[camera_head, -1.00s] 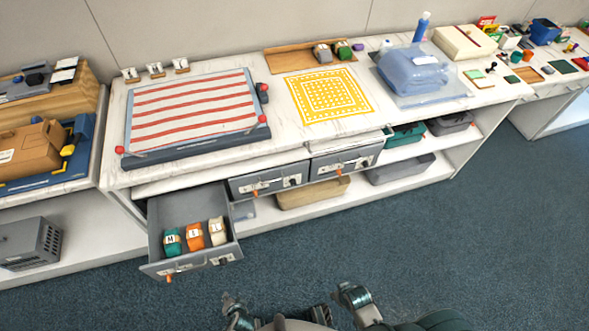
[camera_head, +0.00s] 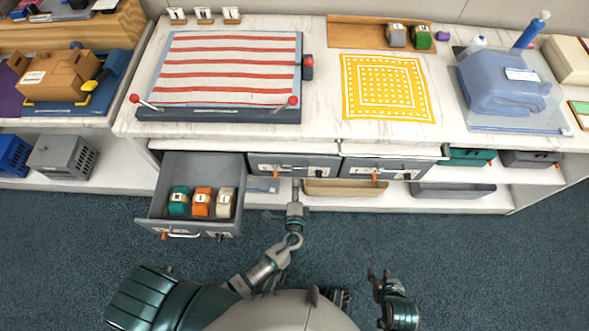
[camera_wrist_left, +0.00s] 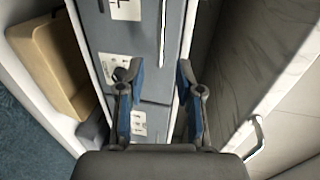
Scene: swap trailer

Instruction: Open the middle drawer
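The middle drawer (camera_head: 310,162) is closed, its grey front carrying white labels and an orange tab (camera_head: 276,174). My left gripper (camera_head: 296,184) is just below and in front of this drawer's front. In the left wrist view the left gripper (camera_wrist_left: 152,75) is open, its blue-padded fingers spread before a grey drawer front (camera_wrist_left: 150,30) with white labels. A dark knob-like part is near one fingertip; contact is unclear. My right gripper (camera_head: 378,272) is low over the floor, away from the drawers, and looks open and empty.
The left drawer (camera_head: 160,185) stands open, with green, orange and pale items inside. The right drawer (camera_head: 388,167) is closed. A tan bin (camera_head: 345,188) sits on the shelf below. A striped board (camera_head: 228,75) and yellow mat (camera_head: 388,88) lie on the countertop. Carpet in front is clear.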

